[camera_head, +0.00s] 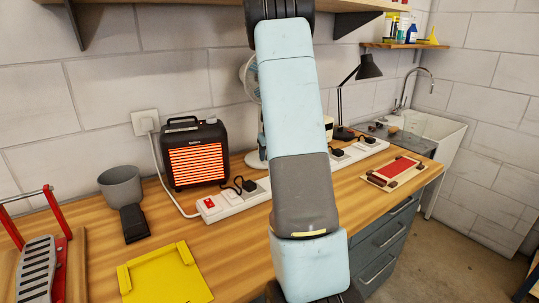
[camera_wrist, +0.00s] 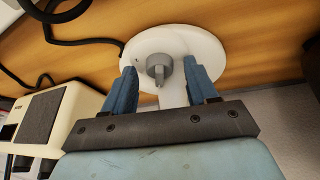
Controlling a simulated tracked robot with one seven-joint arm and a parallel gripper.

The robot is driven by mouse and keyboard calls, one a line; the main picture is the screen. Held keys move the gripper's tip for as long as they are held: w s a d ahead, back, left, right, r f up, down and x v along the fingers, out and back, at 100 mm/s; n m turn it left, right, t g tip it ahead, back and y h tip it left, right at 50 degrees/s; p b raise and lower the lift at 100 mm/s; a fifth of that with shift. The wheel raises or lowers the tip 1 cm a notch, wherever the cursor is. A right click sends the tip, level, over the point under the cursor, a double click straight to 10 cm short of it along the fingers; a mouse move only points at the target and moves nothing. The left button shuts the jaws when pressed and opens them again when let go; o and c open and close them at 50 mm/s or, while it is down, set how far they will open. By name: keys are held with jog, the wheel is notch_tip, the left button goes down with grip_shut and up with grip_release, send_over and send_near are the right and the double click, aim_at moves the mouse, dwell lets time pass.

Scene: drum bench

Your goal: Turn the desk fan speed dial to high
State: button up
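The desk fan (camera_head: 252,85) stands at the back of the bench in the head view, mostly hidden behind my arm. In the wrist view its round white base (camera_wrist: 205,52) sits on the wood. A grey speed dial (camera_wrist: 159,70) with a raised grip bar is on the base. My gripper (camera_wrist: 163,85) is open, with one blue finger on each side of the dial and visible gaps between. I cannot tell the dial's speed setting, as no markings are readable. The gripper is out of sight in the head view.
A heater (camera_head: 195,155) with glowing bars stands left of the fan. A white power strip (camera_head: 232,200) with plugs and black cables runs along the bench. A black lamp (camera_head: 368,68) stands to the right. A cream-coloured device (camera_wrist: 62,112) is close on the left in the wrist view.

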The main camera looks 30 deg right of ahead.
jog(key=v, duration=1.3)
jog(key=shift+r, duration=0.3)
jog(key=shift+s, duration=0.15)
jog(key=shift+d+n+y, duration=1.7)
jog(key=shift+d+n, duration=0.4)
jog(key=shift+d, duration=0.25)
jog(key=x, duration=1.3)
jog(key=shift+a+f, duration=0.1)
jog(key=shift+f, duration=0.2)
jog(key=c, duration=1)
jog(key=shift+c, duration=0.3)
